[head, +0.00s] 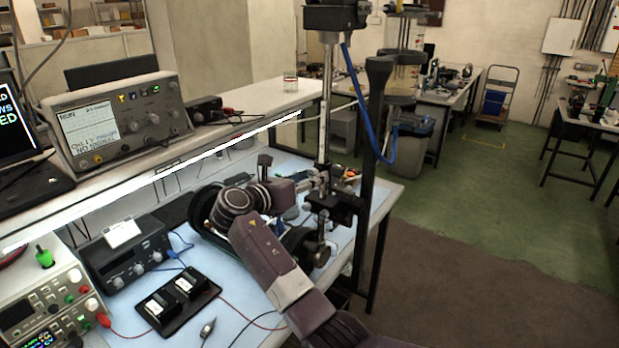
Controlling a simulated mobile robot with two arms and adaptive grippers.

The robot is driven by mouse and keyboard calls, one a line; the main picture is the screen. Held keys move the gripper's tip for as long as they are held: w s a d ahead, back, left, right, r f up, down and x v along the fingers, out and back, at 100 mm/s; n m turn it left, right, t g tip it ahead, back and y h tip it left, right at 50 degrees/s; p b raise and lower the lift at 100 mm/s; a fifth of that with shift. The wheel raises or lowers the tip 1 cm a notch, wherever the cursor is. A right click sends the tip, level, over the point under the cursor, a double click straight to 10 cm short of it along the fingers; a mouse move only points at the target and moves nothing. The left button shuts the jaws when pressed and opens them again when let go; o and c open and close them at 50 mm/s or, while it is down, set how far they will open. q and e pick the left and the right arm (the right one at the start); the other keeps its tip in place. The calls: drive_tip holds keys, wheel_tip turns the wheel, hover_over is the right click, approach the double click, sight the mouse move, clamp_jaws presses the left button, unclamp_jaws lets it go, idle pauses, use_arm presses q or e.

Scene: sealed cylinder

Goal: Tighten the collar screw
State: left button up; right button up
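A stand with an upright metal rod (326,110) rises at the right end of the blue-topped bench. A black clamp or collar block (338,207) sits low on the rod. The collar screw itself is too small and too covered to pick out. My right arm comes in from the bottom and bends at the wrist towards the rod. My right gripper (301,184) is beside the rod, just above and left of the black block. Whether it touches the collar or the screw, and how its fingers stand, I cannot tell. My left gripper is not in view.
A black box (337,17) tops the rod, and a blue cable (369,115) hangs beside it. Black meters (180,298) lie on the bench. Open floor is at right.

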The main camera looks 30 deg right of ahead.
drive_tip(key=v, duration=1.2)
drive_tip(key=shift+r, duration=0.1)
